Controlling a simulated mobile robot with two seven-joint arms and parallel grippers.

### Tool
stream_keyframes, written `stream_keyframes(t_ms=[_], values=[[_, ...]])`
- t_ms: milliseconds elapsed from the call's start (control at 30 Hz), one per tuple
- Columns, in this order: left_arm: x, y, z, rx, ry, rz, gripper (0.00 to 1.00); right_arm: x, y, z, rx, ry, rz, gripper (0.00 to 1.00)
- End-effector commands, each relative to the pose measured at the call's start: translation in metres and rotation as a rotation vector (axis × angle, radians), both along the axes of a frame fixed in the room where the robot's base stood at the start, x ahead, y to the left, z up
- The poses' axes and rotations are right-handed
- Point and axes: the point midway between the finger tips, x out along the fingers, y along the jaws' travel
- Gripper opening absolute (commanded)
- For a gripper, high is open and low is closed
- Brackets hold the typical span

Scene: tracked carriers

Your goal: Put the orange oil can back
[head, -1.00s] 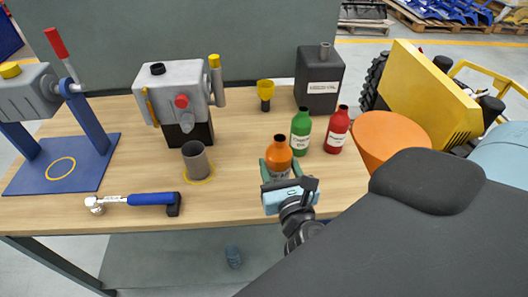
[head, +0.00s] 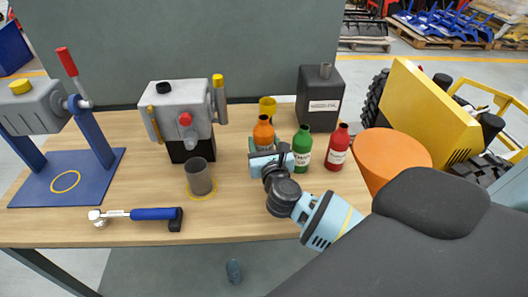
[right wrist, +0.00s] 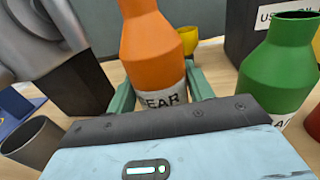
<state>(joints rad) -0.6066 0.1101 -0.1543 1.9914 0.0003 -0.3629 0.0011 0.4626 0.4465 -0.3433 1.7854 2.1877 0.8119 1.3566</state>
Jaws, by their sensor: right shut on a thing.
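The orange oil can (head: 263,132) stands upright between the fingers of my right gripper (head: 262,146), toward the back of the wooden bench. In the right wrist view the orange can (right wrist: 151,50) fills the middle, with the green fingers (right wrist: 196,82) on both sides of its labelled lower part. The gripper is shut on it. The can's base is hidden, so I cannot tell whether it touches the bench. A green can (head: 302,149) stands just right of the gripper, and a red can (head: 338,148) stands further right. My left gripper is not in view.
A yellow cup (head: 267,106) stands just behind the orange can. A dark canister (head: 318,98) is behind the green can. The front middle of the bench (head: 240,215) is clear.

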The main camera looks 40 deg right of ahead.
Motion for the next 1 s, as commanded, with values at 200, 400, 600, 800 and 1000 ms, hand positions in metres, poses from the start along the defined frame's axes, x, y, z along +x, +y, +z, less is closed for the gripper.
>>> stream_keyframes(t_ms=[200,400,600,800,1000], values=[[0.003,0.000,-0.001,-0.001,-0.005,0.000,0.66,0.000,0.000,-0.014,-0.003,0.002,0.000,0.21],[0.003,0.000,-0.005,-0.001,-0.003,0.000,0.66,0.000,0.000,-0.034,-0.003,0.001,0.000,0.21],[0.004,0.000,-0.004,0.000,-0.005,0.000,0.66,0.000,0.000,-0.034,-0.001,-0.003,0.000,0.21],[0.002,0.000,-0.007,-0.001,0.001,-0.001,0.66,0.000,0.001,-0.038,0.000,-0.001,0.000,0.21],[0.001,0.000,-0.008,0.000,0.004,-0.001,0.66,0.000,0.000,-0.038,0.000,0.000,0.000,0.73]])
